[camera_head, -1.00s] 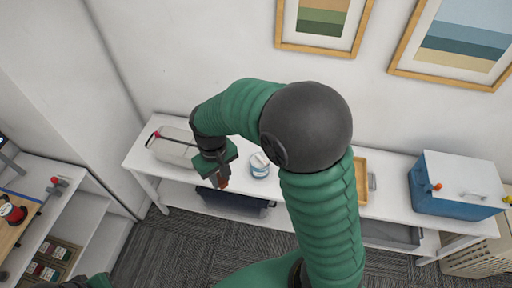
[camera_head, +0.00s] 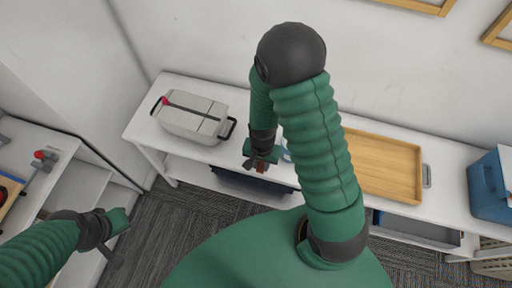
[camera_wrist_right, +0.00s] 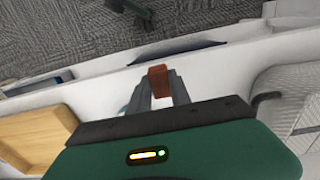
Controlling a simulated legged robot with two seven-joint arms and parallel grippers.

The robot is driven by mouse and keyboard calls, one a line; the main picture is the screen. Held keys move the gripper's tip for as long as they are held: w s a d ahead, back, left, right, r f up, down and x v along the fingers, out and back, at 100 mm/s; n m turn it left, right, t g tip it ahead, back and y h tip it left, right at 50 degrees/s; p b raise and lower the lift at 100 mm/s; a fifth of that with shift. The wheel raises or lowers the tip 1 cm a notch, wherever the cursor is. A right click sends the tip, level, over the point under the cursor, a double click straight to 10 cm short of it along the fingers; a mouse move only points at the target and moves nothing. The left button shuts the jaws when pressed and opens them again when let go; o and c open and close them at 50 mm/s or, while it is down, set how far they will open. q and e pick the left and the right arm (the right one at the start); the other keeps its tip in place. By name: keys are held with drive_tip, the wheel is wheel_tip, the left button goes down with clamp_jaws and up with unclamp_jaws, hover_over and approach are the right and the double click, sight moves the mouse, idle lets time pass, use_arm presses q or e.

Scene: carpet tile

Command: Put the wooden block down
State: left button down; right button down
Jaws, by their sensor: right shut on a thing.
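The wooden block (camera_wrist_right: 158,80) is reddish brown and sits between the fingertips of my right gripper (camera_wrist_right: 160,92) in the right wrist view. In the head view my right gripper (camera_head: 259,165) is shut on the block (camera_head: 262,167), over the front part of the white table (camera_head: 160,131). I cannot tell whether the block touches the tabletop. My left gripper (camera_head: 119,235) is at the lower left, in front of the left shelf; whether it is open or shut is unclear.
A grey lidded box (camera_head: 194,116) stands left of my right gripper. A wooden tray (camera_head: 385,165) lies to the right, and a blue cooler (camera_head: 490,185) is at the far right. A dark bin (camera_head: 245,185) is below the tabletop. My right arm hides part of the table.

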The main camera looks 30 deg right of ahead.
drive_tip(key=w+d, duration=0.1)
drive_tip(key=w, duration=0.2)
drive_tip(key=w+d+f, duration=0.1)
drive_tip(key=w+d, duration=0.2)
drive_tip(key=w, duration=0.2)
drive_tip(key=shift+w+d+f, duration=0.15)
drive_tip(key=shift+w+d, duration=0.15)
drive_tip(key=shift+w, duration=0.05)
drive_tip(key=shift+w+f, duration=0.15)
drive_tip(key=shift+f, duration=0.05)
drive_tip(key=f, duration=0.2)
drive_tip(key=shift+a+f, duration=0.2)
drive_tip(key=shift+f, duration=0.1)
drive_tip(key=shift+a+f, duration=0.1)
drive_tip(key=shift+f, duration=0.1)
drive_tip(key=shift+f+b, duration=0.1)
drive_tip(key=shift+b, duration=0.25)
drive_tip(key=c, duration=1.2)
unclamp_jaws()
drive_tip(key=shift+d, duration=0.2)
use_arm(q)
drive_tip(key=shift+w+d+f, duration=0.15)
drive_tip(key=shift+d+f, duration=0.1)
drive_tip(key=shift+d, duration=0.15)
